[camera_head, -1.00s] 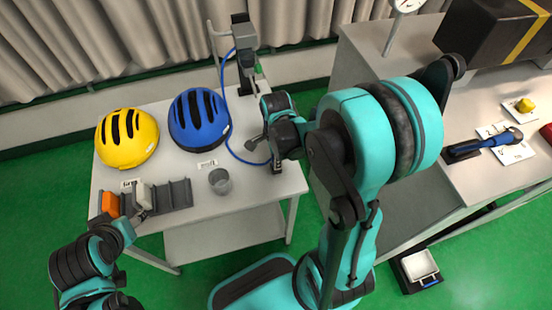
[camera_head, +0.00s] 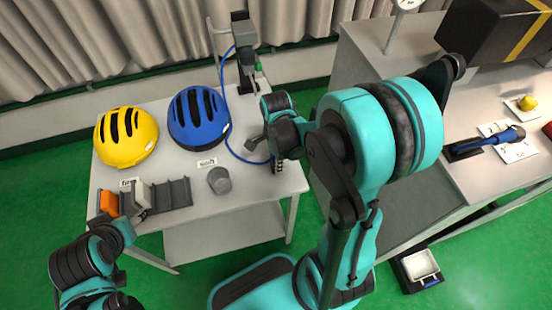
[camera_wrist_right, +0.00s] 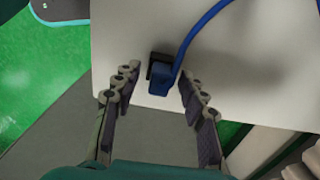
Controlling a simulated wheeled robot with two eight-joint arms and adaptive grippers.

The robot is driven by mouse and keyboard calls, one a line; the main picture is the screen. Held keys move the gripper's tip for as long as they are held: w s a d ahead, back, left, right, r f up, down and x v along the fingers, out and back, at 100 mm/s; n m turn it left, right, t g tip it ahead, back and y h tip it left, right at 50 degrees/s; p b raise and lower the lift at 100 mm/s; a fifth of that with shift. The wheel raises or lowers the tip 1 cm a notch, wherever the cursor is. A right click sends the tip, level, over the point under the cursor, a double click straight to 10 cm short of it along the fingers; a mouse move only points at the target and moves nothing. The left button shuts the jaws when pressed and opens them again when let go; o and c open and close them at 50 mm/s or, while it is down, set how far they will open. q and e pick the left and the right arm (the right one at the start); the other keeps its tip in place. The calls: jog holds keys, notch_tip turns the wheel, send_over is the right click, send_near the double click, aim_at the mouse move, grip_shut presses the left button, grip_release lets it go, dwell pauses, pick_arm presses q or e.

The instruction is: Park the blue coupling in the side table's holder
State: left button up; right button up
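In the right wrist view the blue coupling (camera_wrist_right: 159,88) sits at a small dark holder (camera_wrist_right: 160,71) on the side table's pale top (camera_wrist_right: 125,40). Whether it is fully seated cannot be told. Its blue hose (camera_wrist_right: 190,40) runs up and right. My right gripper (camera_wrist_right: 158,73) is open, with a finger on each side of the coupling and visible gaps between. In the head view my right gripper (camera_head: 279,165) is at the side table's right edge and hides the coupling. My left gripper (camera_head: 122,214) is by the grey rack; its finger state is unclear.
On the side table (camera_head: 240,195) are a yellow helmet (camera_head: 126,138), a blue helmet (camera_head: 198,118), a grey cup (camera_head: 219,180) and a grey rack (camera_head: 172,194) with orange and white blocks. A post device (camera_head: 244,45) stands behind. A workbench (camera_head: 480,180) is at right.

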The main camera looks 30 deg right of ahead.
notch_tip(320, 180, up, 12)
dwell(0.7)
dwell(0.4)
jog(key=s+a+r+n+t, duration=0.1)
jog(key=s+a+n+t, duration=0.1)
jog(key=n, duration=0.8)
jog(key=s+a+r+n+t, duration=0.1)
jog(key=s+a+n+t, duration=0.2)
jog(key=n, duration=0.7)
jog(key=shift+a+n+t, duration=0.4)
jog(key=shift+a+t, duration=0.6)
jog(key=shift+t, duration=0.1)
jog(key=shift+s, duration=0.1)
